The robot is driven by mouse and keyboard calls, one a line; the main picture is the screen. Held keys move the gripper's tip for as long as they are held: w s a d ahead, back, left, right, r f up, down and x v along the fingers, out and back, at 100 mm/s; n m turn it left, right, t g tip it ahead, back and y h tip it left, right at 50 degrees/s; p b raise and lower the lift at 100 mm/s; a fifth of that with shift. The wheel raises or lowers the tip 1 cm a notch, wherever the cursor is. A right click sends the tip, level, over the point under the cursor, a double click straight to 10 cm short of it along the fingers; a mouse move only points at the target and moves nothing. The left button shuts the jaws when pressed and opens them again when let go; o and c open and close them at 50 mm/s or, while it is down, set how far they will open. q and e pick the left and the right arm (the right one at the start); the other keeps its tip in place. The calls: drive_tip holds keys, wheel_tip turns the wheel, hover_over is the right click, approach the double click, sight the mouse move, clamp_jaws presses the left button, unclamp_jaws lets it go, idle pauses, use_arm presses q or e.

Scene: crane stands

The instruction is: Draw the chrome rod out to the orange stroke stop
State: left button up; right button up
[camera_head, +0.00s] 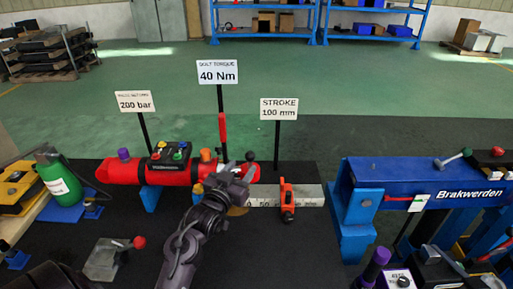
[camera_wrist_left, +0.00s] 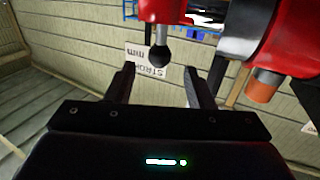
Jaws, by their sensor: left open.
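A red cylinder (camera_head: 130,172) lies along the bench, and its red body also shows at the right of the left wrist view (camera_wrist_left: 290,40). A red block (camera_wrist_left: 163,10) carries a short stem with a black ball knob (camera_wrist_left: 160,55). A small bright strip (camera_wrist_left: 208,17) between block and cylinder may be the chrome rod; in the head view my gripper hides that area. My left gripper (camera_head: 239,170) is open at the cylinder's right end. The knob appears between its fingers (camera_wrist_left: 160,85), with gaps on both sides. The orange stroke stop (camera_head: 287,201) stands on the pale scale, right of my gripper. My right gripper is out of view.
The pale scale (camera_head: 311,194) runs along the bench. A stroke sign (camera_head: 279,109) and a torque sign (camera_head: 217,72) stand on posts behind. A control box (camera_head: 169,156) sits on the cylinder. A blue beam stand (camera_head: 420,188) is at right, a green bottle (camera_head: 60,181) at left.

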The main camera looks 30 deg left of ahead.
sight(248, 158)
use_arm(q)
drive_tip(key=w, duration=0.2)
drive_tip(key=w+p, duration=0.1)
drive_tip(key=w, duration=0.1)
drive_tip(key=shift+w+a+r, duration=0.1)
drive_tip(key=shift+a+r, duration=0.2)
drive_tip(key=shift+r, duration=0.05)
drive_tip(key=shift+w+a+f, duration=0.1)
drive_tip(key=shift+w, duration=0.45)
drive_tip(key=shift+w+a+f, duration=0.1)
drive_tip(key=shift+w, duration=0.65)
drive_tip(key=c, duration=0.9)
clamp_jaws()
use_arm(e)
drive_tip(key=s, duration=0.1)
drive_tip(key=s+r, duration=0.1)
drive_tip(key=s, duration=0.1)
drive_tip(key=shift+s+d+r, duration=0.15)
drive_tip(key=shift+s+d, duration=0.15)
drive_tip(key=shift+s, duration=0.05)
